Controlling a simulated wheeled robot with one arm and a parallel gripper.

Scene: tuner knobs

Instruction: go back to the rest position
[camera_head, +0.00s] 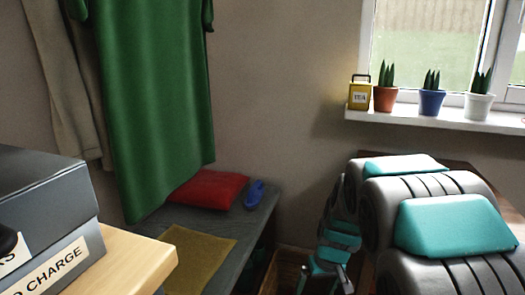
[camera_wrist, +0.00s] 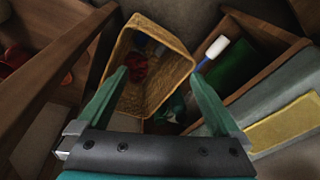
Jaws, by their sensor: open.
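My gripper (camera_wrist: 160,95) is open and empty in the wrist view, its two teal fingers spread wide apart. In the head view its fingers (camera_head: 325,281) show only at the bottom edge, low beside the bench. My arm, grey and teal, fills the right side of the head view. In the wrist view a yellow-brown basket (camera_wrist: 187,66) lies beyond and between the fingers, with a crumpled red cloth (camera_wrist: 139,70) inside. I cannot tell whether a finger touches the basket.
A grey bench (camera_head: 225,262) holds a red cushion (camera_head: 207,189), a blue object (camera_head: 255,193) and a yellow cloth (camera_head: 196,256). A green garment (camera_head: 155,110) hangs above it. A wooden compartment (camera_wrist: 262,50) stands beside the basket. Pots and a tea tin (camera_head: 359,97) stand on the windowsill (camera_head: 430,117).

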